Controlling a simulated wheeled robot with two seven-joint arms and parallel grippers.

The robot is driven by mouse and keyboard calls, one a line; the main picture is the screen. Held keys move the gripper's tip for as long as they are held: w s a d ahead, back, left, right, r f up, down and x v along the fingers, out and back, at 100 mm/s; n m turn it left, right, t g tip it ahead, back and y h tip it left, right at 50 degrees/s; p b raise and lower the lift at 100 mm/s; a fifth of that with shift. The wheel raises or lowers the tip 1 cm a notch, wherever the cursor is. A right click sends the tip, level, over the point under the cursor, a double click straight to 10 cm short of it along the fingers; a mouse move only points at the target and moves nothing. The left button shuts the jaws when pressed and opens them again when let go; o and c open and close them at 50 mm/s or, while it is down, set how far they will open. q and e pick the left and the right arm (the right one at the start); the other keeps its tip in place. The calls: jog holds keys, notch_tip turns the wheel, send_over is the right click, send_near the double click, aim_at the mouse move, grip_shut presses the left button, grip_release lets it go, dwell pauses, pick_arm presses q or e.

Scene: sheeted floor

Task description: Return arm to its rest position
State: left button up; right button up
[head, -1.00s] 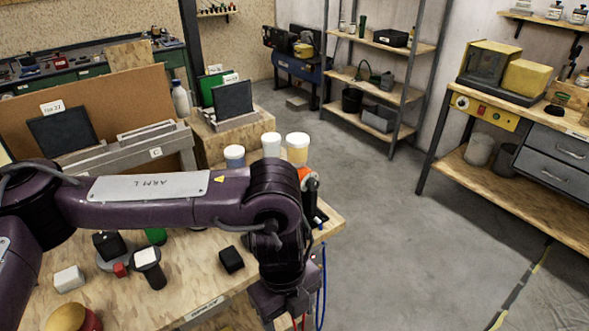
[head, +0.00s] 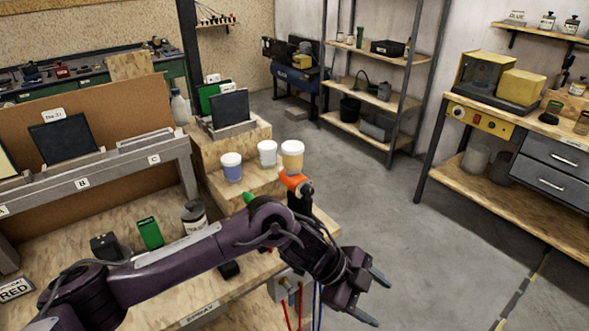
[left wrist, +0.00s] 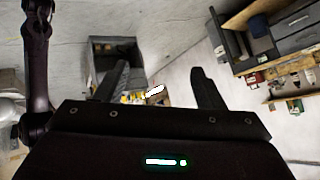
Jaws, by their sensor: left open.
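My left arm (head: 170,268) reaches in from the left across the wooden workbench in the head view. My left gripper (head: 376,298) is past the bench's right edge, over the bare concrete floor. Its two fingers are spread apart with nothing between them. The left wrist view also shows the open, empty fingers (left wrist: 158,88), with floor and distant furniture beyond them. The forearm hides part of the bench top. My right gripper is not in view.
Several lidded jars, such as a blue-and-white one (head: 231,168), stand on the bench near an orange-topped item (head: 293,181). A green box (head: 150,233) stands behind my arm. A shelf rack (head: 385,100) and a drawer bench (head: 548,165) stand beyond open floor (head: 440,240).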

pick_arm(q)
jog(key=w+a+f+n+t+h, duration=0.25)
jog(key=w+f+n+t, duration=0.25)
jog(key=w+f+n, duration=0.45)
jog(key=s+a+f+n+t+y, duration=0.1)
jog(key=a+f+n, duration=0.1)
jog(key=a+f, duration=0.35)
jog(key=a+f+n+t+y, duration=0.1)
jog(key=a+f+n+y, duration=0.15)
jog(key=f, duration=0.65)
jog(key=s+a+f+n+t, duration=0.1)
jog(key=a+f+n, duration=0.1)
jog(key=a+f, duration=0.45)
jog(key=s+a+f+n+g+y, duration=0.1)
jog(key=s+a+f+n+y, duration=0.1)
jog(key=s+a+f, duration=0.45)
jog(key=s+a+f+n+g+y, duration=0.15)
jog(key=s+a+f, duration=0.25)
jog(key=s+f, duration=0.55)
jog(key=s+a+f+n+g+y, duration=0.1)
jog(key=s+a+f+n+y, duration=0.15)
jog(key=s+a+f, duration=0.55)
jog(key=s+a+g+y, duration=0.2)
jog(key=s, duration=1.4)
jog(key=shift+s+a+f+n, duration=0.2)
jog(key=shift+a+n, duration=0.1)
jog(key=shift+a, duration=0.1)
